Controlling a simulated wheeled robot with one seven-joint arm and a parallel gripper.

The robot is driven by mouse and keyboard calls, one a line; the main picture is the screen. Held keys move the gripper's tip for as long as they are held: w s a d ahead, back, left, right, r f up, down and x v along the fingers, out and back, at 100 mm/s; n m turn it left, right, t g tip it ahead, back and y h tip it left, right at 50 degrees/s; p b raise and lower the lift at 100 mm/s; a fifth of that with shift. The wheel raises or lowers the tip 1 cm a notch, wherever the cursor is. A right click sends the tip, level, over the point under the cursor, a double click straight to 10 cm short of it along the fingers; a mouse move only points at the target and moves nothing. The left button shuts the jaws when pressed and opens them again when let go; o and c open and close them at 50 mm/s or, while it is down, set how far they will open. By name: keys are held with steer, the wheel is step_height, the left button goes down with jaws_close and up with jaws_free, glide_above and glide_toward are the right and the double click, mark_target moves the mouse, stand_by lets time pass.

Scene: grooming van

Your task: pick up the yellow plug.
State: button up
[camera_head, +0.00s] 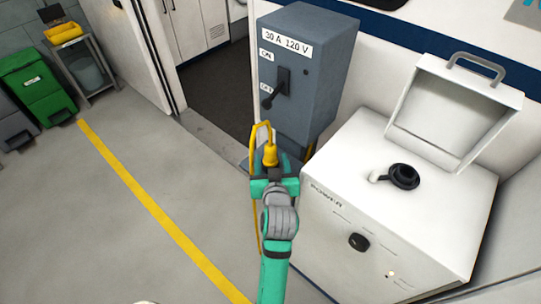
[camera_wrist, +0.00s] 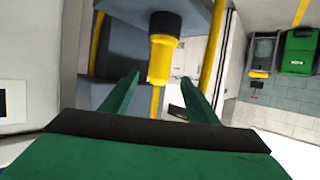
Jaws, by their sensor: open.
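The yellow plug (camera_head: 270,155) shows in the head view just beyond my gripper (camera_head: 273,183), below the grey switch box. My gripper's two green fingers (camera_wrist: 160,95) stand apart on either side of the plug's lower end in that view. I see no finger touching it. Whether the plug lies fully between the fingers in depth, I cannot tell.
The grey switch box (camera_head: 308,65) marked 30 A 120 V stands behind the plug. A white power cabinet (camera_head: 340,245) with a raised lid (camera_head: 455,110) and black round inlet (camera_head: 404,176) is close at right. The floor (camera_head: 90,220) at left is clear.

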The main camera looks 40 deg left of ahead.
mark_target(271, 154)
steer(key=shift+x, duration=1.5)
steer(key=x, duration=0.4)
steer(key=shift+f, duration=0.15)
steer(key=c, duration=1.3)
